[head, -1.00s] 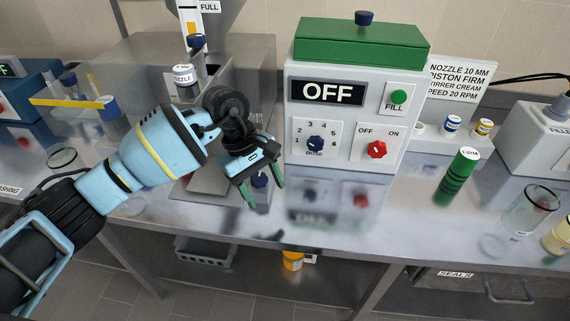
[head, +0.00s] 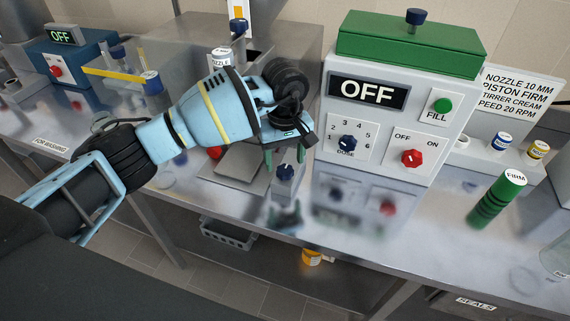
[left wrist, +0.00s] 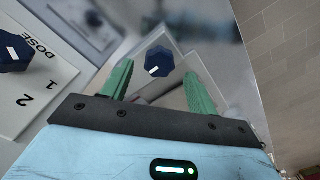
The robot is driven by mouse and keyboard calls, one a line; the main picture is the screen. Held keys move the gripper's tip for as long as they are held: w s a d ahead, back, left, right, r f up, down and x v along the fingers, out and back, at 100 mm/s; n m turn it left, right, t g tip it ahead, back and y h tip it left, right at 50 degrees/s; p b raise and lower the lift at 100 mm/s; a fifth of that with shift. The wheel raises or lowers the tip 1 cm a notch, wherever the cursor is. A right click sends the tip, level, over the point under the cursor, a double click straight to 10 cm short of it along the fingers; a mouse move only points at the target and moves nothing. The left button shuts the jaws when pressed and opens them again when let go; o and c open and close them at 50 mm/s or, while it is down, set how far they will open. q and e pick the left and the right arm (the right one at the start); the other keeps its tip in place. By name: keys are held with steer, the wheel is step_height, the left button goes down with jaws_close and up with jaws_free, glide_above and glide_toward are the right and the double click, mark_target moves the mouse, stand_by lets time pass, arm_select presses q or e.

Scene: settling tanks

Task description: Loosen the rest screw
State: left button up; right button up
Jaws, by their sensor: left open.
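A small blue knob, seemingly the rest screw (head: 286,172), stands on a grey block at the bench's front edge, left of the filling machine (head: 385,130). It also shows in the left wrist view (left wrist: 159,62), eight-sided with a white mark. My left gripper (head: 285,156) is open, its green fingers pointing down at the knob. In the left wrist view the fingers (left wrist: 158,78) stand on either side of the knob, with gaps; I cannot tell whether the tips reach its height. My right gripper is not in view.
The machine reads OFF, with a dose knob (head: 346,143), red switch (head: 412,158) and green fill button (head: 442,105). A metal plate (head: 243,165) lies behind my gripper. The bench before the machine is clear.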

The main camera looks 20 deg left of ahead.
mark_target(285, 172)
arm_select(q)
steer(key=shift+f, duration=1.45)
steer(key=c, duration=1)
